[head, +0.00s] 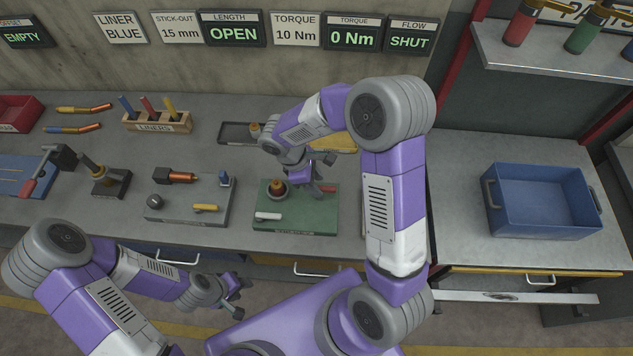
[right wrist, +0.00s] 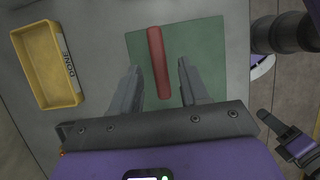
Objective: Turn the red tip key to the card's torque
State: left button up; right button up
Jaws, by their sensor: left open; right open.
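The red tip key (head: 328,190) lies at the right side of a green board (head: 295,226). In the right wrist view the red key (right wrist: 157,70) shows as a long red bar between my right gripper's fingers (right wrist: 160,66). The fingers are apart, and contact with the key cannot be told. My right gripper (head: 318,176) is open above the board. A dark fixture with a brass-coloured part (head: 277,187) stands on the board. The torque card (head: 296,30) reads 10 Nm; the torque display (head: 352,35) reads 0 Nm. My left gripper (head: 236,290) is open, in front of the bench.
A white-handled tool (head: 268,216) lies on the board's front left. A grey plate (head: 185,218) with parts is left of the board. A yellow tray marked DONE (right wrist: 46,66) is beside the board. A blue bin (head: 542,200) stands at right. The flow sign (head: 409,40) reads SHUT.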

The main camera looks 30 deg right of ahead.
jog(key=shift+d+f, duration=0.15)
jog(key=shift+f, duration=0.3)
jog(key=shift+s+d+f, duration=0.1)
jog(key=shift+f, duration=0.05)
grip_shut()
